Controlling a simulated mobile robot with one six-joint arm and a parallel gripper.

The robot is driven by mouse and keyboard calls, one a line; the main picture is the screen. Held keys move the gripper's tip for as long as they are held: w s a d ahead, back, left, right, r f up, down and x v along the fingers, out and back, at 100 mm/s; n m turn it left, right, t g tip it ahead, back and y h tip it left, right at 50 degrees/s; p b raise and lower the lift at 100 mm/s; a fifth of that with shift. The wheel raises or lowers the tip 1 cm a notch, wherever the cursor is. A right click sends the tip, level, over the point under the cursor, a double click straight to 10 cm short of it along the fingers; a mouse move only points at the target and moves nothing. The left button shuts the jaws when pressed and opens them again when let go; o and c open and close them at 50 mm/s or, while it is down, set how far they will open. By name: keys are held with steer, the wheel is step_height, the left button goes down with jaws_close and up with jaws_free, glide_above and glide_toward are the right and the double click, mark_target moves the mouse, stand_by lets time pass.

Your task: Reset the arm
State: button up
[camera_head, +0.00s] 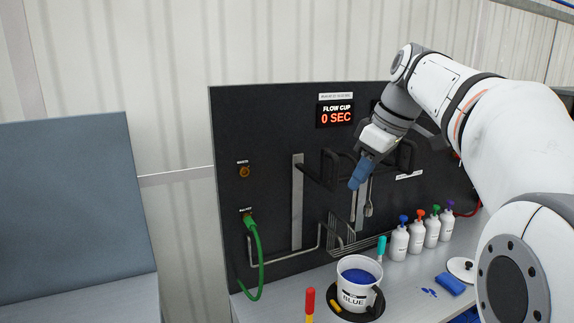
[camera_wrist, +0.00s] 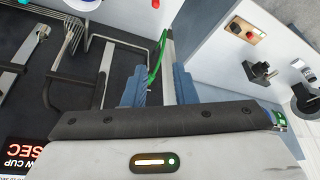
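My arm reaches in from the right in the head view, and my gripper (camera_head: 358,182) hangs in front of the dark panel, pointing down and left. It also shows in the wrist view (camera_wrist: 160,88), where its two blue fingers stand apart with a gap between them. Nothing is held in the gap; a green hose (camera_wrist: 158,58) and a metal bar show behind it. In the head view the gripper is above and apart from the white cup labelled BLUE (camera_head: 352,298), which holds blue liquid.
The dark panel (camera_head: 275,140) has a flow cup display (camera_head: 336,115) reading 0 SEC, brackets and hanging tools. Several white bottles with coloured caps (camera_head: 398,244) stand on the grey bench.

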steer(key=s+f+m+h+b, duration=0.1)
steer(key=s+f+m, duration=0.4)
steer(key=s+f, duration=0.5)
steer(key=s+f+m+h+b, duration=0.2)
steer(key=s+f+m, duration=0.3)
steer(key=s+f, duration=0.5)
step_height(320, 180, down, 8)
steer(key=shift+s+d+r+m+t+h+b, duration=0.1)
steer(key=shift+s+d+m+t+h+b, duration=0.2)
steer(key=shift+s+d+m+t+b, duration=0.15)
